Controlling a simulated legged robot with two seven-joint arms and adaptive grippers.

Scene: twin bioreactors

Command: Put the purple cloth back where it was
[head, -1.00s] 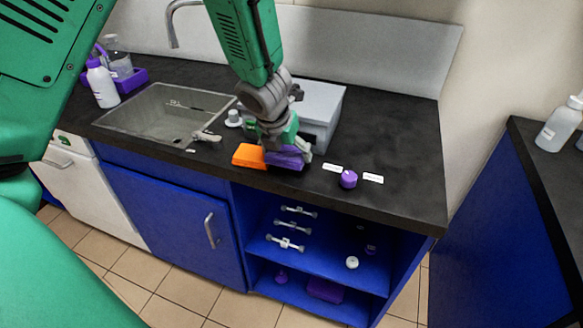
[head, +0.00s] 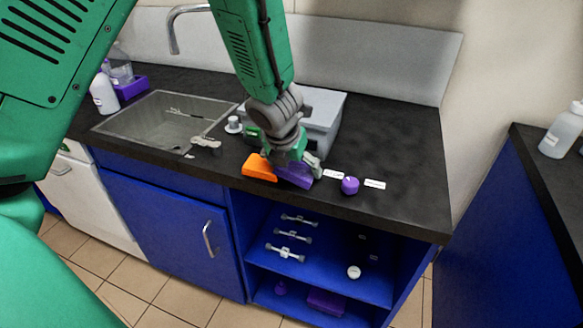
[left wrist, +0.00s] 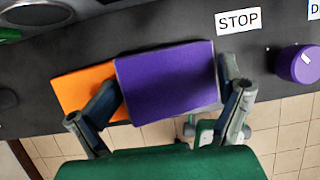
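The purple cloth (left wrist: 166,80) is a folded block near the counter's front edge; it also shows in the head view (head: 294,176). My left gripper (head: 298,165) points down over it. In the left wrist view the two fingers (left wrist: 170,85) lie close against the cloth's left and right sides, so the gripper looks shut on it. An orange cloth (head: 259,167) sits directly left of the purple one, which overlaps its edge in the wrist view (left wrist: 85,90). I cannot tell whether the purple cloth is clear of the counter. My right gripper is not in view.
A STOP label (left wrist: 238,20) and a purple knob (head: 350,186) are to the right. A grey-white device (head: 318,112) stands behind the gripper, and the sink (head: 150,125) is to the left. The black counter (head: 395,150) is bare at the right. An open blue shelf (head: 330,275) is below.

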